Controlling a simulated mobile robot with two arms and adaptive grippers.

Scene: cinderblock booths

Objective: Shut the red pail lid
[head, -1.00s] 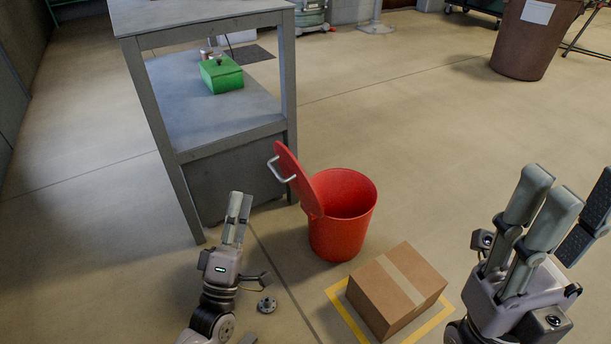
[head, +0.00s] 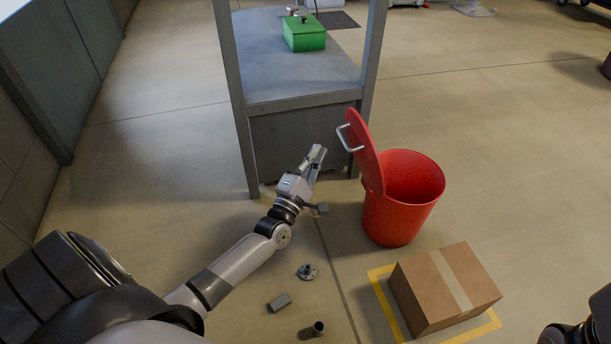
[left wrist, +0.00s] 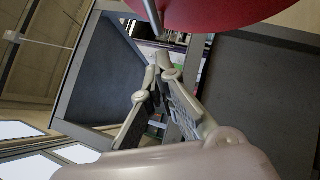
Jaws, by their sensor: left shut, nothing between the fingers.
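The red pail (head: 402,215) stands on the floor right of the bench, its mouth uncovered. Its red lid (head: 366,155) stands tilted up on edge at the pail's left rim, with a pale handle (head: 345,138) facing left. My left gripper (head: 317,152) is shut and empty, left of the lid and a little below the handle, apart from both. In the left wrist view my fingers (left wrist: 160,70) meet at their tips; the red lid (left wrist: 225,10) and its handle (left wrist: 152,12) show at the top. Only a sliver of my right arm's end shows at the bottom right; its fingers are hidden.
A cardboard box (head: 440,290) sits on a yellow floor outline in front of the pail. A grey bench (head: 300,80) with a green box (head: 304,36) on its shelf stands behind my left gripper. Small metal parts (head: 308,271) lie on the floor near my left arm.

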